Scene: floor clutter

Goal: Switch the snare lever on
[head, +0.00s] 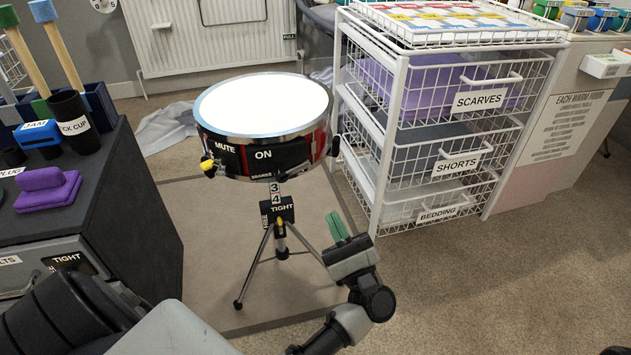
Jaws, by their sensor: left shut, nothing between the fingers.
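A yellow-tipped piece (208,164), possibly the snare lever, sticks out at the drum's left side under MUTE. A small metal fitting (277,187) shows under the ON label. My left gripper (340,227), with green fingertips, is shut and empty. In the picture it is below and right of the drum, apart from it.
A white wire basket rack (388,130) labelled SCARVES, SHORTS and BEDDING stands close right of the drum. A dark cabinet (130,200) with cups and sticks on top is at the left. A radiator (205,50) is behind. The carpet (480,290) at front right is clear.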

